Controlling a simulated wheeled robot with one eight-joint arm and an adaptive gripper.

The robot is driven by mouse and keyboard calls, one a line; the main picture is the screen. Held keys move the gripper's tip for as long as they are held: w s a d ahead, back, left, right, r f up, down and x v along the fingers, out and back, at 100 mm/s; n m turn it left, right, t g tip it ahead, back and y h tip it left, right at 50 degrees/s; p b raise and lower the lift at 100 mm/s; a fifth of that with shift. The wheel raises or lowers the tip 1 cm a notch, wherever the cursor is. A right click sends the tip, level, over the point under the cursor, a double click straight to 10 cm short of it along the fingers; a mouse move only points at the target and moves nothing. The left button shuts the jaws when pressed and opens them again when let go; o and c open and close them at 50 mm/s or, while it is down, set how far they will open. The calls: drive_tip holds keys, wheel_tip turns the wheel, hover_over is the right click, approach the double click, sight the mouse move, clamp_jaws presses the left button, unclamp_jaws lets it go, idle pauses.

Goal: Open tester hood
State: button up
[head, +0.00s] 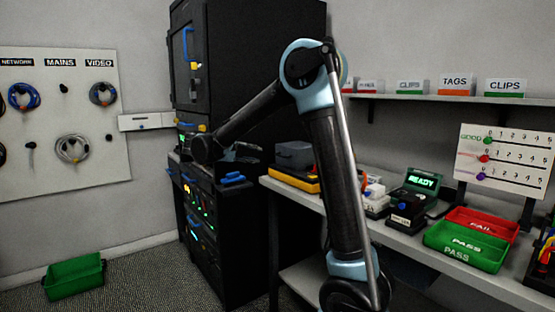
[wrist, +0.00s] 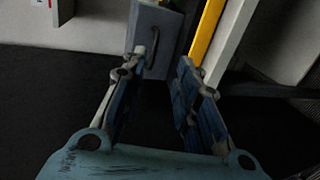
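A grey box-shaped hood (head: 294,154) sits down on a yellow base (head: 290,178) at the bench's left end. In the wrist view the hood (wrist: 168,22) shows a dark bar handle (wrist: 152,58) on its face, with the yellow edge (wrist: 207,30) beside it. My gripper (head: 248,151) is left of the hood in the head view, beside the black rack. In the wrist view my gripper (wrist: 163,60) has its blue-padded fingers apart, with the handle near the left fingertip. I cannot tell whether they touch. Nothing is held.
The black rack (head: 225,240) stands close on the left of the bench (head: 400,240). To the right are a tester with a READY screen (head: 424,179), a red FAIL tray (head: 482,223) and a green PASS tray (head: 465,245). A green bin (head: 74,277) is on the floor.

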sight(294, 155)
drive_tip(key=w+a+x, duration=0.1)
drive_tip(key=w+x, duration=0.1)
drive_tip(key=x, duration=1.3)
drive_tip(key=shift+a+r+t, duration=0.15)
drive_tip(key=shift+r+t, duration=0.1)
drive_tip(key=shift+t, duration=0.05)
drive_tip(key=shift+w, duration=0.1)
clamp_jaws()
